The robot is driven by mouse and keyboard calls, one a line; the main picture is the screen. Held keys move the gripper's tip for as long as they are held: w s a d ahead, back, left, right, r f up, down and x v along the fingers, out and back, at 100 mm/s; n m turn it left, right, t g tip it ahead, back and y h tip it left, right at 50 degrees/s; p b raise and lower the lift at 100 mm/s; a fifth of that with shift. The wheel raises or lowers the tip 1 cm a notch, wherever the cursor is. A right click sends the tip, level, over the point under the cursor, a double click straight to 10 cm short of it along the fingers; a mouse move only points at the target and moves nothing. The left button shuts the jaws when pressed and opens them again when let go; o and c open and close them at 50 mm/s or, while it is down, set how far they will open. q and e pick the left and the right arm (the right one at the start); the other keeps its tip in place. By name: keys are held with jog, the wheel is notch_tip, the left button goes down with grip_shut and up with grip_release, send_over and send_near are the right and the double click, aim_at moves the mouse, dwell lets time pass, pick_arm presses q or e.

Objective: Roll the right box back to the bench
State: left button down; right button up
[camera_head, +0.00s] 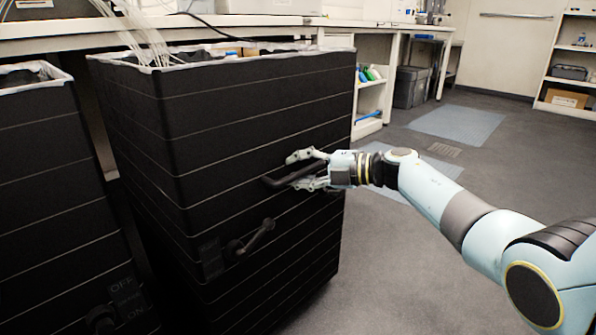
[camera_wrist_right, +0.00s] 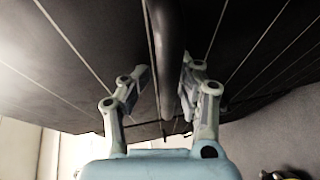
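The right box (camera_head: 240,130) is a tall black box with thin pale horizontal lines and a white liner at its top rim. It stands in front of the bench (camera_head: 180,28), turned at an angle to it. A dark bar handle (camera_head: 287,175) sticks out from its front face, and it also shows in the wrist view (camera_wrist_right: 167,45). My right gripper (camera_head: 303,171) is at this handle, with one finger on each side of the bar. In the wrist view the fingers (camera_wrist_right: 166,82) look spread, with a gap at the left one. My left gripper is not in view.
A second black box (camera_head: 45,190) stands at the left, with an ON/OFF switch (camera_head: 103,318). A lever (camera_head: 250,240) sits low on the right box. Clear tubes (camera_head: 140,35) run into its top. Grey floor (camera_head: 400,260) is open at the right.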

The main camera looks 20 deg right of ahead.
jog(key=shift+f, duration=0.2)
jog(key=shift+s+d, duration=0.1)
jog(key=shift+s+d, duration=0.2)
jog(key=shift+d, duration=0.1)
jog(key=v, duration=1.1)
jog(key=shift+r, duration=0.15)
